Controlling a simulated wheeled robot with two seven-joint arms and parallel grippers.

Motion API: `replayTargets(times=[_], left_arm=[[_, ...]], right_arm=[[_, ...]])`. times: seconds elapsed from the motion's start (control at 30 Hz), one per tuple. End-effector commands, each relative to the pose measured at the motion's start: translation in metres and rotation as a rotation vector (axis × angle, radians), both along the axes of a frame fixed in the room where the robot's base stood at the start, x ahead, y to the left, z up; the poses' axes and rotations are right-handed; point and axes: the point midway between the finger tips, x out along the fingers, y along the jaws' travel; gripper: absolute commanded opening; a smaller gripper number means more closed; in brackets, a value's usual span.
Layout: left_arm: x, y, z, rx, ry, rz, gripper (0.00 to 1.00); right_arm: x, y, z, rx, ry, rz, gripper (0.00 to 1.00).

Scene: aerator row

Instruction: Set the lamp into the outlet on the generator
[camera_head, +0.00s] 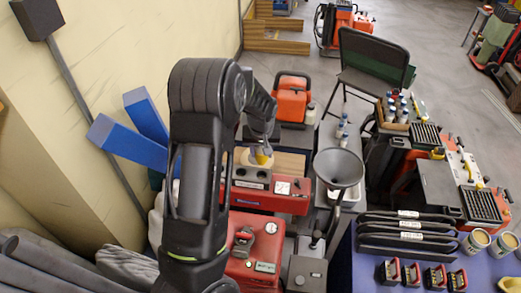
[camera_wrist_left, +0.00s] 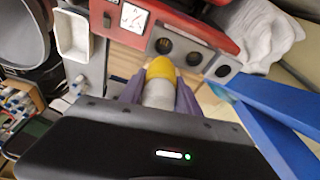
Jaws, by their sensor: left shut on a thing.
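My left gripper (camera_head: 262,150) is shut on the lamp, which has a yellow end (camera_head: 263,158) and a pale body. In the left wrist view the purple fingers (camera_wrist_left: 158,95) hold the lamp's white body (camera_wrist_left: 158,93), with its yellow end (camera_wrist_left: 160,69) pointing away from the wrist. The red generator (camera_head: 290,205) stands below and in front, with a grey panel of round dark outlets (camera_head: 241,172). In the left wrist view the outlets (camera_wrist_left: 164,45) lie just beyond the yellow end, and the lamp appears apart from them. My right gripper is out of view.
A grey funnel (camera_head: 338,168) stands right of the generator. Blue beams (camera_head: 125,138) lean against the wall at left. A red machine (camera_head: 255,250) is nearer, and a blue table (camera_head: 420,270) with several tools is at right. A black chair (camera_head: 375,65) stands behind.

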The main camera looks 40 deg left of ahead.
Motion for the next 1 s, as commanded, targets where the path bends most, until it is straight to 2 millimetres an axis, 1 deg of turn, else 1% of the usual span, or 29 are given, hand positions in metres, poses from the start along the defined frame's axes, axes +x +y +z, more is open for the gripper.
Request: replayTargets(times=[0.17,0.33,0.57,0.9,1.0], left_arm=[[0.000,0.000,-0.001,0.000,0.000,0.001,0.00],[0.000,0.000,-0.006,0.000,0.000,0.001,0.00],[0.000,0.000,-0.021,0.000,0.000,0.001,0.00],[0.000,0.000,-0.049,0.000,0.001,0.001,0.00],[0.000,0.000,-0.046,0.000,0.000,0.002,0.00]], right_arm=[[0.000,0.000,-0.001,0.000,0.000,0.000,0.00],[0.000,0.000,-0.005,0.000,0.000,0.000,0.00],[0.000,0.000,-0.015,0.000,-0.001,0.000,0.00],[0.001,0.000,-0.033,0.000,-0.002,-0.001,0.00],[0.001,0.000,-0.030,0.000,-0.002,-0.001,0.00]])
